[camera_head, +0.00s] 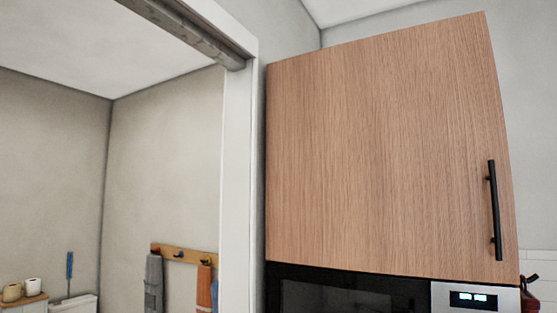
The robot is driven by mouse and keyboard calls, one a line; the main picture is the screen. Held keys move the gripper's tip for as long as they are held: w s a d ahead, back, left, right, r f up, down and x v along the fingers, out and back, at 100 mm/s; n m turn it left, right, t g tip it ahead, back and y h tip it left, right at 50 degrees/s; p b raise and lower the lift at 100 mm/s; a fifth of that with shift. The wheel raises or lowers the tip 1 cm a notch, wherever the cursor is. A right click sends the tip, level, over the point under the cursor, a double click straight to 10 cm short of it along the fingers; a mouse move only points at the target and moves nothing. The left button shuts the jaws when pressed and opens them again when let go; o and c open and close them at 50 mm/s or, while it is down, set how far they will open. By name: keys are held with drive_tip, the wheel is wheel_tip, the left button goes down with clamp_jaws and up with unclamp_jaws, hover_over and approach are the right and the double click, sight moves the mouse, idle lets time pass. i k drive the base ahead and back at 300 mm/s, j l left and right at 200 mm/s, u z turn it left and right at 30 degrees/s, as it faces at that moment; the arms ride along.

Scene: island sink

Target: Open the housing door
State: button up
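A wooden cabinet door (385,150) fills the right half of the head view. It is a flat light-brown wood panel and looks closed. A black vertical bar handle (495,210) is fixed near its lower right edge. My gripper is not in this view, and nothing touches the door or the handle.
A black and silver microwave (345,293) with a lit display sits directly under the door. A white door frame (240,170) stands to the left. Beyond it are a wall rack (182,254) with towels and toilet rolls (33,286). The space in front of the door looks clear.

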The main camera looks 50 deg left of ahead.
sight(388, 153)
drive_tip(key=u, duration=1.7)
